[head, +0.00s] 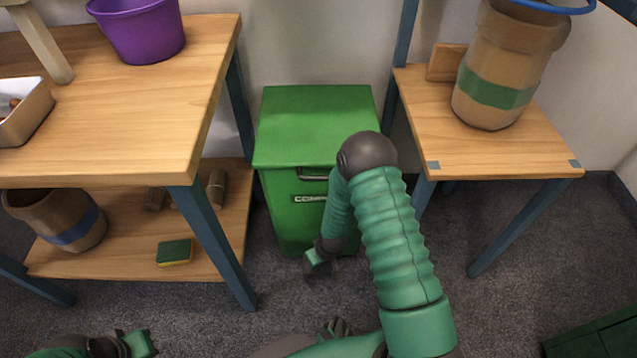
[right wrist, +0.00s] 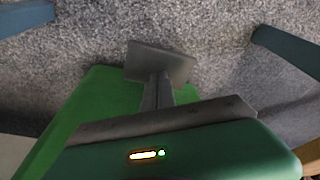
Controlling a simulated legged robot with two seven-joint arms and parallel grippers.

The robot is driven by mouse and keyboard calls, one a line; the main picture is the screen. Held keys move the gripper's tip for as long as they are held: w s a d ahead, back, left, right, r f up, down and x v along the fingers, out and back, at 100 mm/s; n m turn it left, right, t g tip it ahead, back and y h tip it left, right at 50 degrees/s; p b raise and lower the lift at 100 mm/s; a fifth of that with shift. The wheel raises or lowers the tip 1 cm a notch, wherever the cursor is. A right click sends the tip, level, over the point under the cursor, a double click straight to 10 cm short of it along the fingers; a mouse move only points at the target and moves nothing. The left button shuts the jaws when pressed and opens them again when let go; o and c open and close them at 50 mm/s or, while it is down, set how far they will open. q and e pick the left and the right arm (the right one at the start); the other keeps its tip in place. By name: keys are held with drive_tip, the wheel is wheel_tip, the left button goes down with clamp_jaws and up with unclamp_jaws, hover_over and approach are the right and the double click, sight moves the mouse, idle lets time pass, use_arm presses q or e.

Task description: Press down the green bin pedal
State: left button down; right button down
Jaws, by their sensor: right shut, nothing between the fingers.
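The green bin (head: 305,125) stands on the floor between two wooden tables, its lid closed. My right arm reaches down in front of it. My right gripper (head: 318,262) is low at the bin's front base, shut and empty; it also shows in the right wrist view (right wrist: 158,92). There, a flat grey plate (right wrist: 165,62) that looks like the pedal lies at the fingertips, beside the bin's green side. I cannot tell whether they touch. In the head view the pedal is hidden. My left gripper (head: 138,343) is at the bottom left, away from the bin.
The left table (head: 120,120) holds a purple bucket (head: 140,30) and a light tray (head: 25,118); its lower shelf holds a sponge (head: 174,252) and a pot (head: 60,222). The right table (head: 500,150) carries a tall brown bag (head: 500,75). Table legs flank the bin.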

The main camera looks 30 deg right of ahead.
drive_tip(key=shift+s+b+x, duration=0.25)
drive_tip(key=shift+b+x, duration=0.4)
drive_tip(key=shift+x, duration=0.4)
drive_tip(key=shift+s+b+x, duration=0.25)
drive_tip(key=shift+b+x, duration=0.4)
drive_tip(key=shift+x, duration=0.35)
drive_tip(key=shift+s+b+x, duration=0.25)
drive_tip(key=shift+b+x, duration=0.4)
drive_tip(key=shift+x, duration=0.4)
drive_tip(key=shift+f, duration=0.1)
drive_tip(key=p+v, duration=0.3)
drive_tip(key=w+p+v, duration=0.1)
drive_tip(key=p+v, duration=0.2)
drive_tip(key=w+p+v, duration=0.1)
drive_tip(key=p+v, duration=0.2)
drive_tip(key=shift+w+r, duration=0.1)
drive_tip(key=shift+r, duration=0.2)
drive_tip(key=shift+f, duration=0.15)
